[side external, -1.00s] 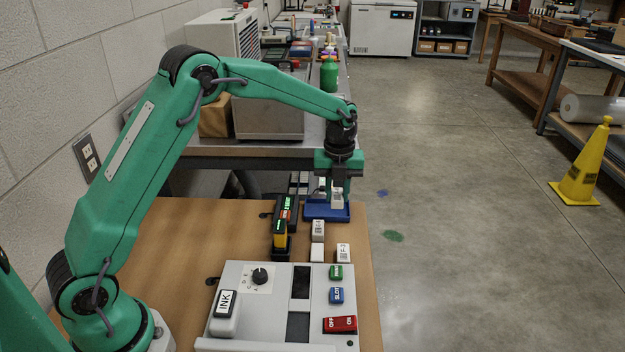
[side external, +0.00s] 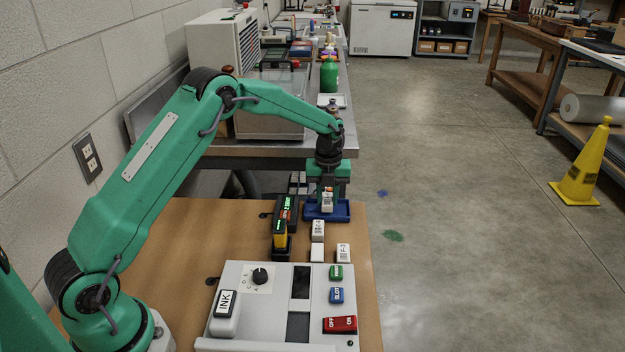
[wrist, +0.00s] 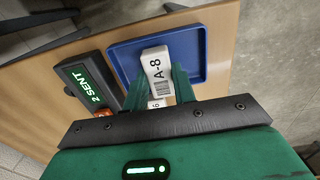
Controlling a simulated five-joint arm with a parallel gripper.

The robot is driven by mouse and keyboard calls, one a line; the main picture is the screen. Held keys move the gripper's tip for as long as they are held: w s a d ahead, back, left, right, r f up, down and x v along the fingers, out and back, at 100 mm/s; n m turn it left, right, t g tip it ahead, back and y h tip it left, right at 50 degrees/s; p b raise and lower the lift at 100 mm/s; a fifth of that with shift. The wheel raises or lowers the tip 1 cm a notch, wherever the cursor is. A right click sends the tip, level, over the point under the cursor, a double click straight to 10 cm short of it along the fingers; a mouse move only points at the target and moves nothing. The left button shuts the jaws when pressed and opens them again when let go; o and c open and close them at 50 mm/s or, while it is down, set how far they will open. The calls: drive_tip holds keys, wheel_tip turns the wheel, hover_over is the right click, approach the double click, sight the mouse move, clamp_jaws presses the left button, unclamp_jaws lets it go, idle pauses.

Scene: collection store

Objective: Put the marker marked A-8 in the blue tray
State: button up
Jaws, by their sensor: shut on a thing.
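The white marker marked A-8 (wrist: 158,72) is between my gripper's (wrist: 168,88) two green fingers in the wrist view, its label and barcode facing the camera. My gripper is shut on it. The blue tray (wrist: 196,36) lies beneath and around the marker in that view. In the side view, my gripper (side external: 327,194) points down over the blue tray (side external: 342,213), with the white marker (side external: 327,204) low within the tray's outline. Whether the marker touches the tray floor cannot be told.
A dark display reading "2 SENT" (wrist: 90,86) stands left of the tray. White markers (side external: 318,231) and (side external: 343,252) stand on the wooden table in front of the tray. A grey control panel (side external: 262,312) with an INK block (side external: 224,304) is nearer. The table's right edge is close.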

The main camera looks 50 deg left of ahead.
sight(327, 199)
drive_tip(key=shift+f, duration=0.85)
drive_tip(key=shift+f, duration=0.15)
drive_tip(key=o, duration=1)
wheel_tip(327, 199, up, 12)
drive_tip(key=shift+r, duration=0.15)
